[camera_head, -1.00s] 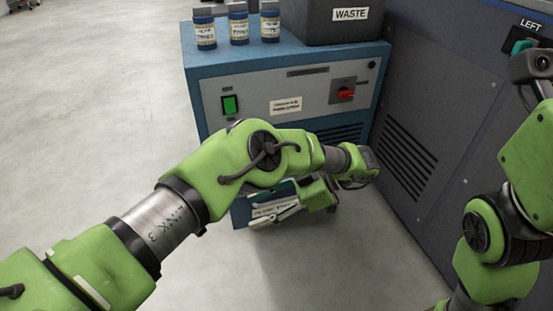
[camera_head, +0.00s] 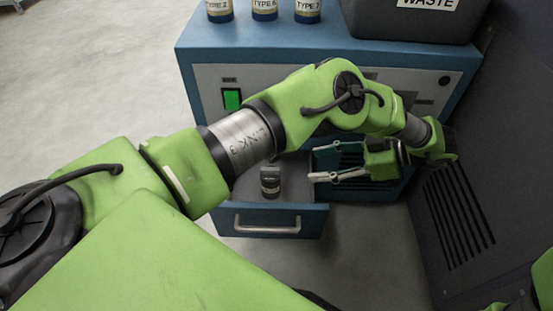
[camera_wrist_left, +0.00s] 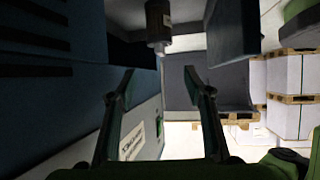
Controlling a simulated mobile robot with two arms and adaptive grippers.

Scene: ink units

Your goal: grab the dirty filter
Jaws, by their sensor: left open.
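A small dark canister with a pale label (camera_head: 270,182), which looks like the filter, stands in the open blue drawer (camera_head: 268,222). I cannot make out dirt on it. It also shows at the top of the left wrist view (camera_wrist_left: 158,25). My left gripper (camera_head: 315,177) is open and empty, its fingers pointing left toward the canister from its right, with a gap between. In the left wrist view the fingertips (camera_wrist_left: 158,72) are apart, with the canister beyond them. My left arm hides part of the cabinet front. My right gripper is out of view.
The blue cabinet (camera_head: 330,50) carries several labelled jars (camera_head: 264,10) and a dark WASTE bin (camera_head: 415,22). A dark vented machine wall (camera_head: 455,215) stands close on the right. Pallets with white boxes (camera_wrist_left: 285,90) show in the left wrist view. Floor at left is clear.

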